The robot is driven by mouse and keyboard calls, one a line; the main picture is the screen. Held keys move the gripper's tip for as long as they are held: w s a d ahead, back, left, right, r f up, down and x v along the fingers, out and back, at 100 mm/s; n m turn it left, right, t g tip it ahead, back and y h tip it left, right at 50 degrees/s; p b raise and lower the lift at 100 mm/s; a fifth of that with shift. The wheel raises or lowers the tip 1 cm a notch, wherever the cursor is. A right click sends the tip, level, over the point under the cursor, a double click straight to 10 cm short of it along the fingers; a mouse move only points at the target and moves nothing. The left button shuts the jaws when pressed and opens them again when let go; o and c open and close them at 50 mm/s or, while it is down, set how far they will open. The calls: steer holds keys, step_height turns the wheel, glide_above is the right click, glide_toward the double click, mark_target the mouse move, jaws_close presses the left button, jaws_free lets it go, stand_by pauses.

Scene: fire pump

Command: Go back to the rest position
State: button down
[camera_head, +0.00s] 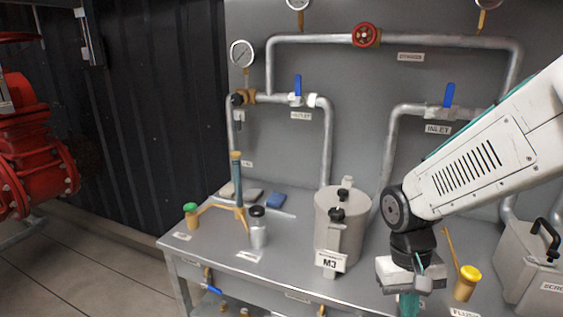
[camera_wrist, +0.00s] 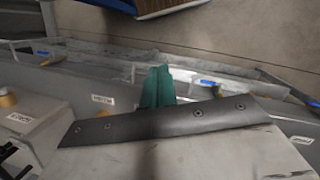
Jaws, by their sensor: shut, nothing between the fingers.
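My gripper (camera_head: 408,303) hangs at the lower right in the head view, at the end of my white arm, over the front of the grey bench (camera_head: 215,262). Its teal fingers are together with nothing between them, and their tips run off the bottom edge. In the wrist view the teal fingers (camera_wrist: 157,88) also show closed and empty, beyond a dark plate. The fingers look apart from the things on the bench.
A steel pot (camera_head: 326,225) labelled M3 stands left of my gripper. A yellow-capped container (camera_head: 467,283) stands close to its right. A grey bottle (camera_head: 258,232) and green-capped jar (camera_head: 191,215) stand further left. Pipes with blue-handled valves (camera_head: 297,86) line the back panel.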

steer(key=s+d+r+t+y, duration=0.1)
steer(key=s+d+r+t, duration=0.2)
steer(key=s+r, duration=0.7)
step_height(320, 180, up, 4)
steer(key=shift+s+f+t, duration=0.1)
steer(key=shift+s+t, duration=0.3)
steer(key=shift+t, duration=0.1)
